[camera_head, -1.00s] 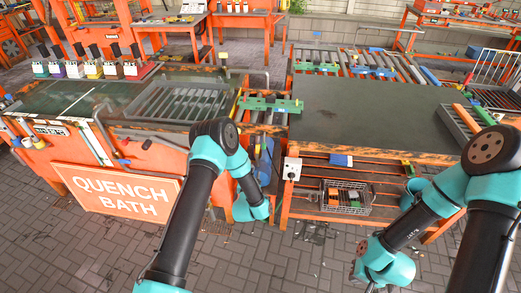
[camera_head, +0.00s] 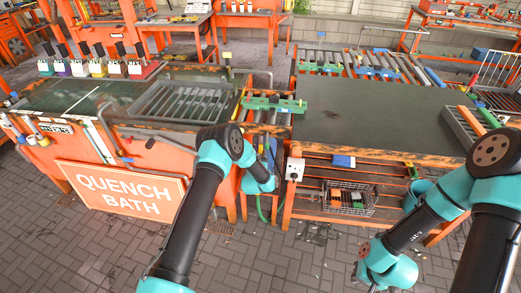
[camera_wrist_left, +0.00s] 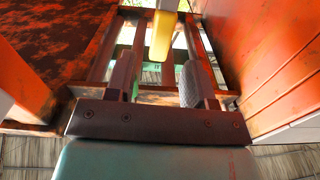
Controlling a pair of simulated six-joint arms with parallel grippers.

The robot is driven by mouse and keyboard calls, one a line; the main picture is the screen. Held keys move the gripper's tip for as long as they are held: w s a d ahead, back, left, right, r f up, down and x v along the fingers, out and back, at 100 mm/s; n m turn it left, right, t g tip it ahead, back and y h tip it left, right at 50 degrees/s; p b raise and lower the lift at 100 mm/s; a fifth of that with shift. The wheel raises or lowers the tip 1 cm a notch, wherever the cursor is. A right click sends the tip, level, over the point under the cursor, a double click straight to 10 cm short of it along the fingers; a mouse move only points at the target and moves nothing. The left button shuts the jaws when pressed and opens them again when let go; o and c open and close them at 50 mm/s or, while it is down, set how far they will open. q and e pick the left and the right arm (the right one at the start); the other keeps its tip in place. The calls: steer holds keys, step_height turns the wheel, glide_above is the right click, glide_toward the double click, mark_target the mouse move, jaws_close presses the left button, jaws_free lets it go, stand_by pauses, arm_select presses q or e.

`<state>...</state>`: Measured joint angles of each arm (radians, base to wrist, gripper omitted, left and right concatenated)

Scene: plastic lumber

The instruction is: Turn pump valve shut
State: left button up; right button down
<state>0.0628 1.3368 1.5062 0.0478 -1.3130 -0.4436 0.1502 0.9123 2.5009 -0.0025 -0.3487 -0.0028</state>
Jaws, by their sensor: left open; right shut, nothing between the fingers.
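In the left wrist view, a yellow rounded bar (camera_wrist_left: 162,38) hangs down between orange panels. It may be the pump valve's handle; I cannot tell for sure. My left gripper (camera_wrist_left: 158,70) is open, its two dark fingers either side of the bar's line. The bar's lower end shows just beyond the fingertips, and I see no contact. In the head view my left wrist is in the gap between the quench bath (camera_head: 160,155) and the bench, and hides its fingers. My right arm is bent low at the right; its gripper's fingers are not visible.
The orange bench (camera_head: 380,110) with a dark top stands right of the gap. A green hose (camera_head: 263,209) hangs in the gap. Orange panels enclose my left gripper on both sides.

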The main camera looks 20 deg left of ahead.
mark_target(261, 148)
arm_select(q)
steer(key=shift+w+a, duration=0.15)
steer(key=shift+w, duration=1)
steer(key=shift+w+a, duration=0.1)
steer(key=shift+w, duration=1.05)
jaws_close()
